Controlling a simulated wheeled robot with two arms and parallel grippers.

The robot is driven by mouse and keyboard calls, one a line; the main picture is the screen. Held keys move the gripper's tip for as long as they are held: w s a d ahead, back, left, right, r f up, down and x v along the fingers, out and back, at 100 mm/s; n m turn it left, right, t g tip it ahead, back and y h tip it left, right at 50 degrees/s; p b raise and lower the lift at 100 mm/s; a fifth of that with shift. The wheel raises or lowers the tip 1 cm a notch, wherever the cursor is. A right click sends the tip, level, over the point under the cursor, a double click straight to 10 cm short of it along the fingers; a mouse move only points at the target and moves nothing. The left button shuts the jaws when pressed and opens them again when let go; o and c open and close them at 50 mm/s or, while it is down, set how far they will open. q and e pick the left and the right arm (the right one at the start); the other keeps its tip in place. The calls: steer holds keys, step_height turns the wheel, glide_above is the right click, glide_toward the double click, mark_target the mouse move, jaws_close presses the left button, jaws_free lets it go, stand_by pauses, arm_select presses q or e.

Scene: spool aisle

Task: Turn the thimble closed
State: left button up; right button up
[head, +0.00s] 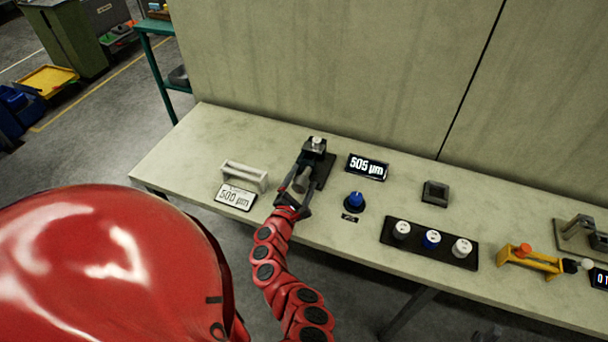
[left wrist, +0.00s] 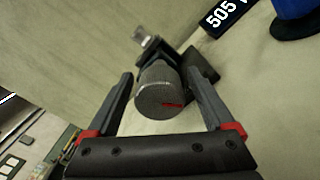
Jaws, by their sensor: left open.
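The thimble (left wrist: 160,98) is a grey knurled cylinder with a red mark on its end face. In the left wrist view it sits between the fingers of my open left gripper (left wrist: 159,78), with a gap visible on both sides. In the head view the left gripper (head: 295,190) is at the near end of the dark micrometer stand (head: 325,172), and the thimble (head: 301,180) is partly hidden by it. A black display (head: 367,167) beside the stand reads 505 µm. A white card (head: 235,197) reads 500 µm. My right gripper is not in view.
A pale handled block (head: 244,176) stands left of the stand. A blue knob (head: 354,201) is to its right. Further right are a small dark tray (head: 435,192), a black rack with three capped pots (head: 430,243) and a yellow fixture (head: 530,260). A wall panel rises behind the bench.

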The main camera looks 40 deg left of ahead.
arm_select(q)
steer(key=shift+w+a, duration=0.1)
steer(key=shift+w, duration=0.55)
steer(key=shift+c, duration=0.2)
steer(key=c, duration=1.3)
steer(key=shift+f+m+b, duration=0.3)
steer(key=shift+m+b, duration=0.1)
steer(key=shift+b, duration=0.35)
steer(key=shift+c, duration=0.2)
steer(key=shift+r+m+b, duration=0.2)
steer(key=shift+m+b, duration=0.1)
steer(key=shift+b, duration=0.1)
steer(key=shift+r, duration=0.1)
steer(key=o, duration=1.4)
